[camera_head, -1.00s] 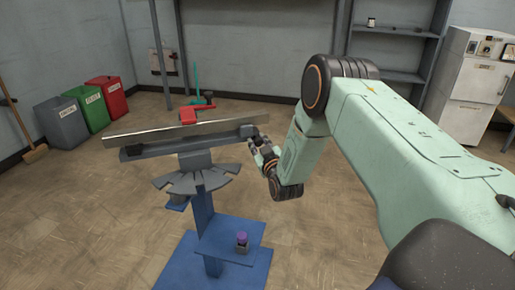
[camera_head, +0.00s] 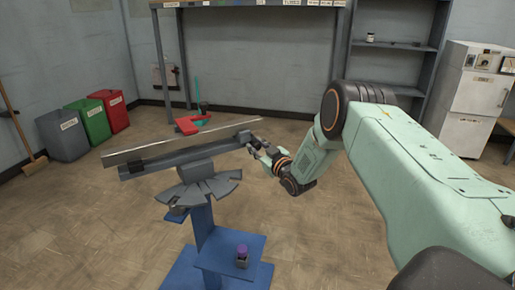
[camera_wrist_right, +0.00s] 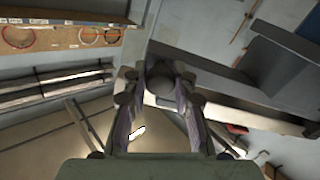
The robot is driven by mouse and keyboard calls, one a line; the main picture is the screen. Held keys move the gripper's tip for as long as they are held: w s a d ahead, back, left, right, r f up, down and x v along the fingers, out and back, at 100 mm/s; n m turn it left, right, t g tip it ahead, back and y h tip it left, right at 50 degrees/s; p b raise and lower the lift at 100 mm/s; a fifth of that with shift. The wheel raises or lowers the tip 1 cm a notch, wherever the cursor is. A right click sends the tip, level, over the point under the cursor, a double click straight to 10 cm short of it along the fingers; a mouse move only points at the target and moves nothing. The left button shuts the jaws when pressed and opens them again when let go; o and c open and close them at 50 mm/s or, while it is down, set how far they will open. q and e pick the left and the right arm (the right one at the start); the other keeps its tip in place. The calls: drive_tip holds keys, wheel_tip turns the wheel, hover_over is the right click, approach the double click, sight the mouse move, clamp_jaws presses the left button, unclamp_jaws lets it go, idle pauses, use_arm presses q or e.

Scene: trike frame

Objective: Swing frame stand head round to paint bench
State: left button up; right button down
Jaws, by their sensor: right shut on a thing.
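The frame stand (camera_head: 203,227) has a blue column and base with a grey fan-shaped plate (camera_head: 196,190). Its head (camera_head: 180,156) is a grey bar above the plate, lying aslant with the right end farther off. A long silver tube (camera_head: 170,141) lies along the head. My right gripper (camera_head: 254,144) is at the head's right end. In the right wrist view its fingers (camera_wrist_right: 158,95) are closed around a dark round knob (camera_wrist_right: 160,77). My left gripper is out of view. I cannot pick out a paint bench for certain.
A blue shelf on the stand holds a small purple-capped jar (camera_head: 242,255). A red piece (camera_head: 186,126) shows behind the head. Labelled bins (camera_head: 90,122) stand at the left wall, a labelled grey rack (camera_head: 245,5) at the back. Open floor (camera_head: 365,225) surrounds the stand.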

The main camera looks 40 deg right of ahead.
drive_tip(key=shift+w+r, duration=0.1)
drive_tip(key=shift+r, duration=0.2)
drive_tip(key=c, duration=1.4)
unclamp_jaws()
drive_tip(key=o, duration=0.3)
drive_tip(key=shift+w+f, duration=0.1)
drive_tip(key=shift+f, duration=0.15)
drive_tip(key=shift+o, duration=0.2)
drive_tip(key=s, duration=1.2)
drive_tip(key=shift+a, duration=0.4)
drive_tip(key=shift+s+r, duration=0.1)
